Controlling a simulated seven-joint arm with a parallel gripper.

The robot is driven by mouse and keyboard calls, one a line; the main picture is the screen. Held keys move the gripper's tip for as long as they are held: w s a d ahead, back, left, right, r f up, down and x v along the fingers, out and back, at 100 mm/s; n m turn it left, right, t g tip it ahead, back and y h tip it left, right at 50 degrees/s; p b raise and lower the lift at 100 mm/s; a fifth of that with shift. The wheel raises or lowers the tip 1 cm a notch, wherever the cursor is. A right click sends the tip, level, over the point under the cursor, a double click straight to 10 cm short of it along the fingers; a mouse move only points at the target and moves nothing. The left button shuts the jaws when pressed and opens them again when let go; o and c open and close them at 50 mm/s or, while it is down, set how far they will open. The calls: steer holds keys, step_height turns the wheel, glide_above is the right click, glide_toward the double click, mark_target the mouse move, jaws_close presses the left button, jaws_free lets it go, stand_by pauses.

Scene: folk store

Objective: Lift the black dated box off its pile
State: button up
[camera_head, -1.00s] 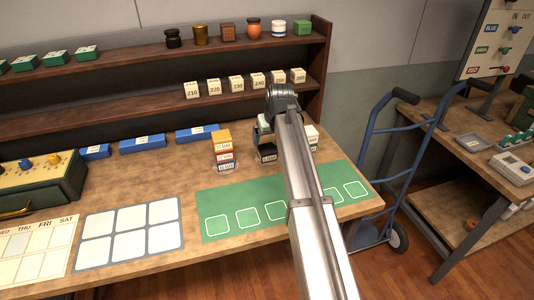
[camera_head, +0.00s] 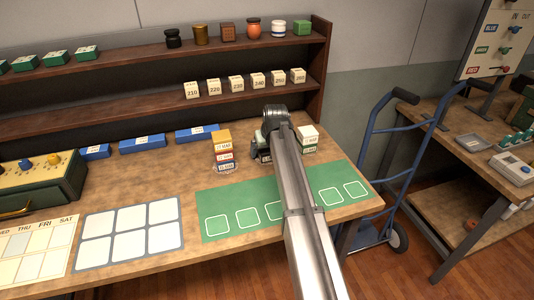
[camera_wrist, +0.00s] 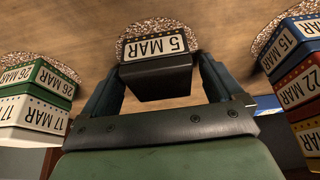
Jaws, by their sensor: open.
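The black dated box (camera_wrist: 156,72) shows in the wrist view with a white label reading 5 MAR. It stands on a round speckled mat (camera_wrist: 150,28); no other box shows with it there. My gripper (camera_wrist: 160,65) is open, with one finger on each side of the box. I cannot tell whether either finger touches it. In the head view my arm hides most of this spot.
A pile with yellow, red and blue boxes (camera_head: 222,152) stands to the left in the head view. A green and white pile (camera_head: 307,140) stands close on the right. A green mat with outlined squares (camera_head: 230,208) lies in front. Shelves (camera_head: 150,90) rise behind.

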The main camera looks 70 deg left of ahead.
steer(key=shift+c, duration=0.2)
steer(key=c, duration=1)
steer(key=shift+c, duration=0.2)
